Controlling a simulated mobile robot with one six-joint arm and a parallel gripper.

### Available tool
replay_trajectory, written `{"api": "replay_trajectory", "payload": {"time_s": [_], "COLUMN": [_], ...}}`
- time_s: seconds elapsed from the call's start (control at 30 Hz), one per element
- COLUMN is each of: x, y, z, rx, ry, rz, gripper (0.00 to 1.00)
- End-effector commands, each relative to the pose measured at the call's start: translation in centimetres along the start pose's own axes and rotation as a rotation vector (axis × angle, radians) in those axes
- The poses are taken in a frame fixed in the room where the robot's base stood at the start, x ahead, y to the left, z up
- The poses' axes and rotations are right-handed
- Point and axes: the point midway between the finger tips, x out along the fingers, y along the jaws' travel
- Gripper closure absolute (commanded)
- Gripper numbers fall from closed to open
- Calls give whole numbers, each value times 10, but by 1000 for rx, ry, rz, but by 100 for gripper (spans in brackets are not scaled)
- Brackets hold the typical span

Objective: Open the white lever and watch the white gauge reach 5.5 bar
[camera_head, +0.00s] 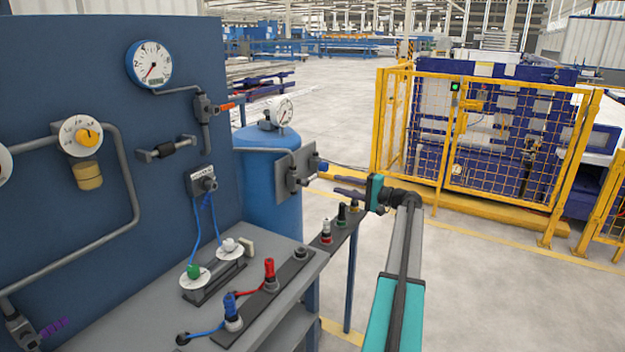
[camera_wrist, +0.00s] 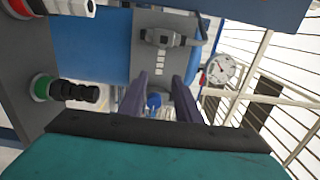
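My gripper (camera_head: 337,185) reaches left from the teal wrist, in front of the blue tank. In the wrist view my gripper's two dark fingers (camera_wrist: 160,92) stand apart with nothing held between them. A pale-rimmed gauge (camera_head: 279,111) sits on top of the tank; it also shows in the wrist view (camera_wrist: 220,69), right of the fingers. Its reading is too small to tell. I cannot make out a clearly white lever. A grey valve fitting (camera_wrist: 163,38) is on the tank's grey plate (camera_head: 283,177), beyond the fingers.
A blue panel carries a blue-rimmed gauge (camera_head: 150,64), an orange lever (camera_head: 228,106) and a purple lever (camera_head: 55,327). The grey bench (camera_head: 110,330) holds red (camera_head: 269,270) and blue (camera_head: 230,304) connectors. A yellow fence (camera_head: 480,130) stands behind. Open floor lies to the right.

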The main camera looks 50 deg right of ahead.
Motion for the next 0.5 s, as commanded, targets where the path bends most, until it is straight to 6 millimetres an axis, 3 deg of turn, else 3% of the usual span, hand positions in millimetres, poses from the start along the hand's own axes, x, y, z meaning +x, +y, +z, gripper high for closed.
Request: {"api": "replay_trajectory", "payload": {"time_s": [0.5], "x": [72], "y": [-1], "z": [-1], "rx": [1], "ry": [-1], "rz": [0], "gripper": [70]}}
